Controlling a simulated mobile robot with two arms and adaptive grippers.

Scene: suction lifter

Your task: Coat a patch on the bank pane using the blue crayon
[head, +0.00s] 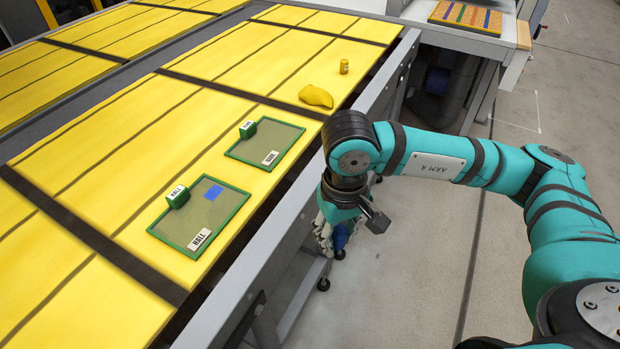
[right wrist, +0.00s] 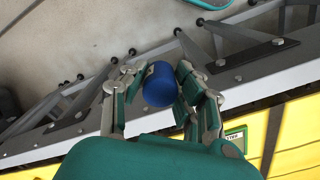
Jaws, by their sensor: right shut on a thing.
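My right gripper (head: 335,245) hangs beside the front edge of the yellow table, off its surface. It is shut on the blue crayon (right wrist: 160,86), which shows as a thick blue cylinder between the fingers of the gripper (right wrist: 155,78) in the right wrist view. In the head view the crayon is mostly hidden by the fingers. The farther green-framed pane (head: 262,142) carries a small label, hard to read, that seems to be the bank one; its surface looks bare. The nearer pane (head: 190,228), labelled HALL, bears a blue patch (head: 214,192). My left gripper is out of view.
Small green labelled blocks stand at each pane's far-left edge. A yellow lump (head: 316,97) and a small yellow cylinder (head: 344,67) lie beyond the panes. A grey rail (head: 272,216) runs along the table edge. A striped board (head: 465,16) lies on a far table.

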